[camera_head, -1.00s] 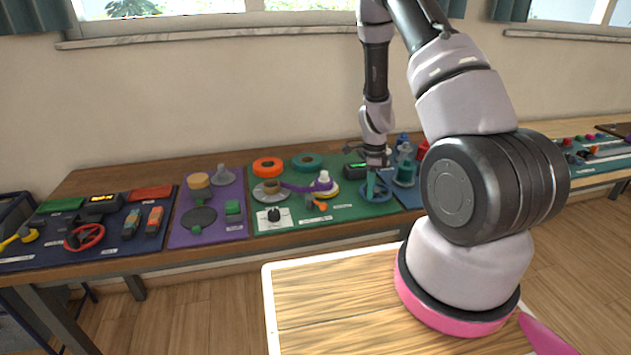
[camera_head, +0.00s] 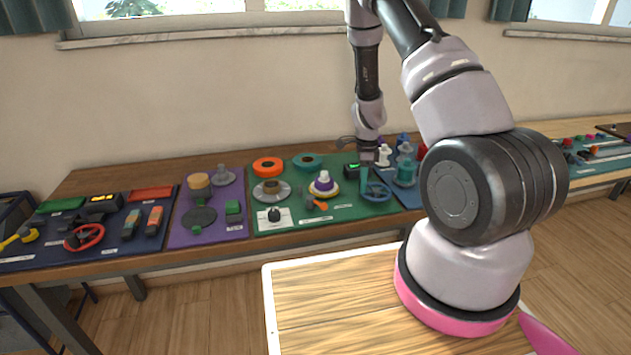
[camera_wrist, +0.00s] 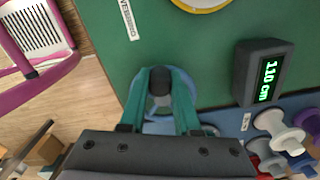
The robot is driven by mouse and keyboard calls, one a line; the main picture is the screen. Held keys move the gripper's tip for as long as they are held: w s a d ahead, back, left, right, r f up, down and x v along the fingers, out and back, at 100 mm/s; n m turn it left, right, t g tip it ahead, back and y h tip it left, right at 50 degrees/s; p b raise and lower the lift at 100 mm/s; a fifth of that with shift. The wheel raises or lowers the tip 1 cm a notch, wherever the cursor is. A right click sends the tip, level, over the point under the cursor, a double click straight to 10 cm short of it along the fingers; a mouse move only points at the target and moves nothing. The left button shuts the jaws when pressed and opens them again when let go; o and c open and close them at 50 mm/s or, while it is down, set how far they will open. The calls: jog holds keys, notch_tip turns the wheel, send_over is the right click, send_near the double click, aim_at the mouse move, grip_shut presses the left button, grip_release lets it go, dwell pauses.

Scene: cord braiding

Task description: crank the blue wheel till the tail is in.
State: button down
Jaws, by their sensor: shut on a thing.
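The blue wheel (camera_head: 384,194) lies flat at the right end of the green mat (camera_head: 290,224). In the wrist view its blue rim (camera_wrist: 162,127) shows between and behind my teal fingers. My gripper (camera_head: 364,190) is over the wheel's left side. In the wrist view, my gripper (camera_wrist: 160,84) is shut on the wheel's dark crank knob (camera_wrist: 160,80). A spool with purple windings (camera_head: 323,182) and a white top stands left of the wheel. No loose cord shows between it and the grey disc (camera_head: 271,191).
A dark box with a green display (camera_wrist: 262,72), seeming to read 1.10 cm, stands beside the wheel. Pale and dark bobbins (camera_wrist: 278,130) stand close on the blue mat. An orange ring (camera_head: 267,166) and a teal ring (camera_head: 307,161) lie farther back.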

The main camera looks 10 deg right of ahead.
jog(key=c, duration=0.5)
grip_release()
jog(key=shift+c, duration=0.2)
notch_tip(320, 180, up, 10)
jog(key=shift+r, duration=0.25)
jog(key=s+a+r+n+t+y, duration=0.1)
jog(key=s+a+r+n, duration=0.15)
jog(key=r, duration=0.55)
jog(key=s+a+r+n+t+y, duration=0.1)
jog(key=s+a+r+n, duration=0.15)
jog(key=r, duration=0.55)
jog(key=s+a+r+n+t+y, duration=0.1)
jog(key=s+r+n, duration=0.2)
jog(key=r, duration=0.4)
jog(key=s+a+r+n+t, duration=0.1)
jog(key=s+r+n, duration=0.3)
jog(key=s, duration=0.4)
jog(key=s+a+r+n+t+h, duration=0.1)
jog(key=s+r+n+t, duration=0.2)
jog(key=s+r+n, duration=0.2)
jog(key=s+r, duration=0.2)
jog(key=s, duration=0.2)
jog(key=shift+a+r, duration=0.2)
jog(key=shift+r, duration=0.05)
